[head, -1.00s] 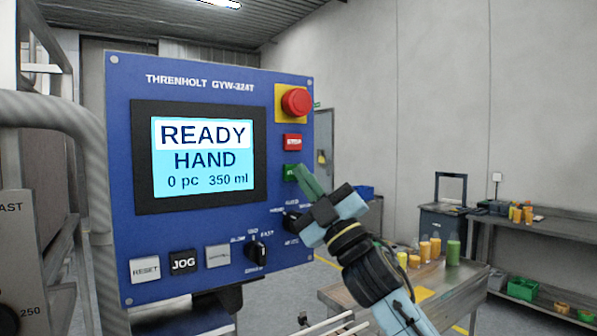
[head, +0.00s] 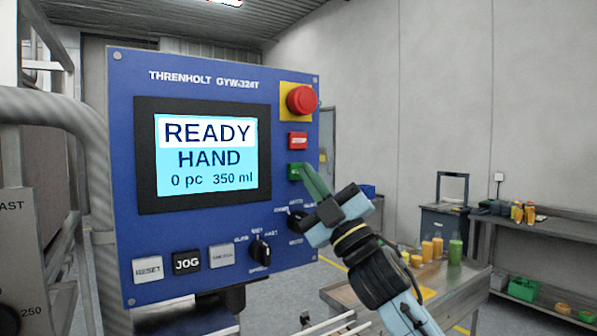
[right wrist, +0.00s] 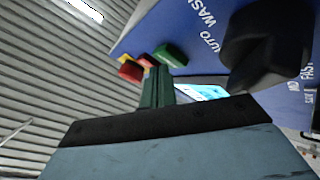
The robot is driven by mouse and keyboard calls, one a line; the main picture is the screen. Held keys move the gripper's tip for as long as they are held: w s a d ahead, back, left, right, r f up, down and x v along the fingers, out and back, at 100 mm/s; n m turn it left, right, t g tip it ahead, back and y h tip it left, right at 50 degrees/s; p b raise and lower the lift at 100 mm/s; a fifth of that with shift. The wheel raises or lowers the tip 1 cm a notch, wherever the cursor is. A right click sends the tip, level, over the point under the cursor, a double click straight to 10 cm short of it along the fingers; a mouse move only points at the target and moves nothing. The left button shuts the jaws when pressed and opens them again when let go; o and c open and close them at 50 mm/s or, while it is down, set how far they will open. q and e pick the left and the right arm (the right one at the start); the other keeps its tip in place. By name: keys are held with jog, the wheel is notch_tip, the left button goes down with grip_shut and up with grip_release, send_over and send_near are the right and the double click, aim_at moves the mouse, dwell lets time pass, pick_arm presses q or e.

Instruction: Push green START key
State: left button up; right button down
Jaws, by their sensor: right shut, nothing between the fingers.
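The green START key (head: 294,171) is on the right side of the blue control panel (head: 200,225), below a red key (head: 298,141). My right gripper (head: 307,167) is shut and empty. Its green fingertips are just right of the START key and overlap its right edge in the head view. In the right wrist view the green key (right wrist: 171,54) shows just beyond and right of the fingertips (right wrist: 158,72). I cannot tell whether they touch it. The screen (head: 206,155) reads READY, HAND, 0 pc, 350 ml. My left gripper is not in view.
A red emergency stop (head: 301,100) on a yellow plate sits above the keys. A black selector knob (head: 297,219) is below START, close to my gripper. A second knob (head: 260,251) and RESET (head: 147,270) and JOG (head: 186,261) keys line the panel's bottom.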

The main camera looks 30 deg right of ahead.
jog(key=shift+f, duration=0.15)
jog(key=s, duration=0.5)
jog(key=shift+d, duration=0.15)
dwell(0.8)
